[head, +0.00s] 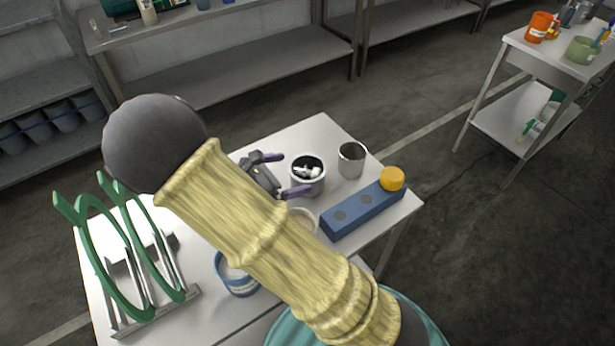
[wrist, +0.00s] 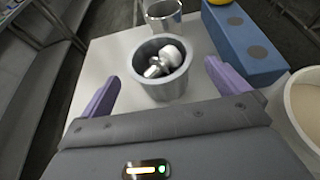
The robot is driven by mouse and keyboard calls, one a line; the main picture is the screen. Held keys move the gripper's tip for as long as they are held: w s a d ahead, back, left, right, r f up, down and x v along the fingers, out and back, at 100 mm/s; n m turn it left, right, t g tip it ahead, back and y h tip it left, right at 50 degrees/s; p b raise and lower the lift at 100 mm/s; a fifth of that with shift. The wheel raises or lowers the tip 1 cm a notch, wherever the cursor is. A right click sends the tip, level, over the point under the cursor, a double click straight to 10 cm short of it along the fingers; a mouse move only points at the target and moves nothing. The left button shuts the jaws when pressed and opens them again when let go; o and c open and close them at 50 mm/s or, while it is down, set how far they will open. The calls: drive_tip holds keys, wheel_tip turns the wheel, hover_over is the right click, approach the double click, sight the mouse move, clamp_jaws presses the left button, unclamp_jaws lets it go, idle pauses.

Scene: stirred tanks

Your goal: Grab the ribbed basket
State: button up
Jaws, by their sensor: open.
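A grey metal pot (head: 307,186) with white pieces inside stands upright on the white table; it is the nearest match for the ribbed basket, but I cannot make out ribs. My gripper (head: 281,175) is open, just left of the pot, its purple fingers pointing at it. In the wrist view the pot (wrist: 165,88) is straight ahead between the open fingers (wrist: 162,74), with space on both sides. I cannot tell whether the fingertips reach past its near wall. A plain shiny metal cup (head: 351,160) stands beyond it, also seen in the wrist view (wrist: 163,17).
A blue block (head: 362,212) with round dark spots and a yellow knob (head: 392,178) lies close right of the pot. A cream-coloured bowl (wrist: 303,100) is near my right finger. A blue-and-white tub (head: 237,279) and a rack with green hoops (head: 155,310) occupy the table's left.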

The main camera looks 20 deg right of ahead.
sight(307, 168)
drive_tip(key=shift+x, duration=2.4)
drive_tip(key=shift+w+r, duration=0.1)
drive_tip(key=c, duration=0.8)
drive_tip(key=shift+c, duration=0.2)
drive_tip(key=shift+r, duration=0.1)
wheel_tip(307, 168, up, 10)
drive_tip(key=shift+p, duration=0.45)
